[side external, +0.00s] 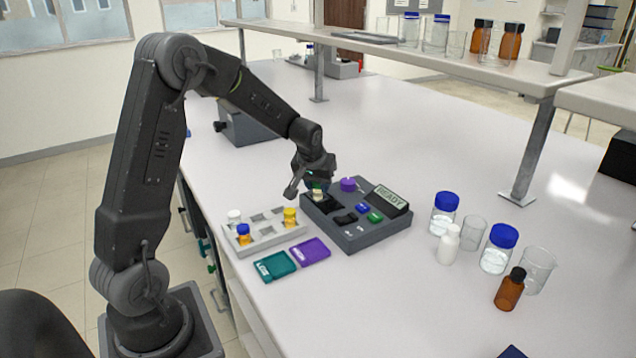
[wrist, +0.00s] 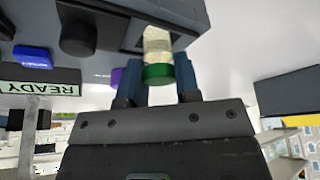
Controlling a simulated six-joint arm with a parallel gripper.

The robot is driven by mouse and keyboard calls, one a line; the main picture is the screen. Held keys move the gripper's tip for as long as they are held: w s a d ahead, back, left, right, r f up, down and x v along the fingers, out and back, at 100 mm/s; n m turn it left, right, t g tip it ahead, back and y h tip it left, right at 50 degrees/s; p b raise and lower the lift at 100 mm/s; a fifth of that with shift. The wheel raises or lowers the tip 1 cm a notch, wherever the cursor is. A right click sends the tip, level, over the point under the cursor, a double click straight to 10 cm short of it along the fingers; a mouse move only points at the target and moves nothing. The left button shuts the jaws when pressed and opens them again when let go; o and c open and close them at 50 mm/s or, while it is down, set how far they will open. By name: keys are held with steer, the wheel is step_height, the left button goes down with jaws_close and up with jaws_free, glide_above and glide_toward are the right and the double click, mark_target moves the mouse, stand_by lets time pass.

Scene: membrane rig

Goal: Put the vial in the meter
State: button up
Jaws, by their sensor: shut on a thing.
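The meter (side external: 355,238) is a dark grey box on the bench with a display (side external: 384,199) reading READY; it also shows in the wrist view (wrist: 200,14). My gripper (side external: 316,187) is over the meter's far left part. In the wrist view my gripper (wrist: 158,80) has its blue fingers shut on the vial (wrist: 157,42), by its green cap. The vial is pale and in line with a dark opening in the meter. Its far end reaches the opening; I cannot tell how deep it sits.
A grey rack (side external: 264,238) with white-, blue- and yellow-capped vials stands left of the meter. Teal (side external: 275,266) and purple (side external: 310,250) cases lie in front. Jars, beakers and bottles stand at right. A shelf (side external: 400,55) spans the back.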

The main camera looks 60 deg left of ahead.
steer(key=o, duration=1)
steer(key=shift+o, duration=0.4)
steer(key=shift+r, duration=3.05)
